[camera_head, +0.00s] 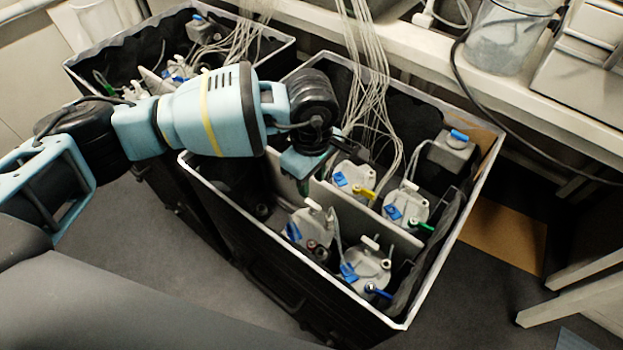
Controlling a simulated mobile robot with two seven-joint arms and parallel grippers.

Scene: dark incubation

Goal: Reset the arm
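My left arm, light blue with a yellow stripe, reaches in from the left in the head view. Its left gripper (304,185) points down over the left part of the near black bin (400,322). The fingers are small, dark and partly hidden by the wrist, so I cannot tell whether they are open or shut. Several grey-white devices with blue clips stand in this bin, among them one with a yellow valve (352,180), one with a green valve (406,207) and one with a dark blue valve (366,268). My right gripper is not in view.
A second black bin (110,52) with similar devices stands at the back left, partly behind my arm. Bundles of thin tubes (368,70) hang into both bins. A white bench (500,90) with a clear jar (500,35) runs behind. Grey floor (170,250) is open at lower left.

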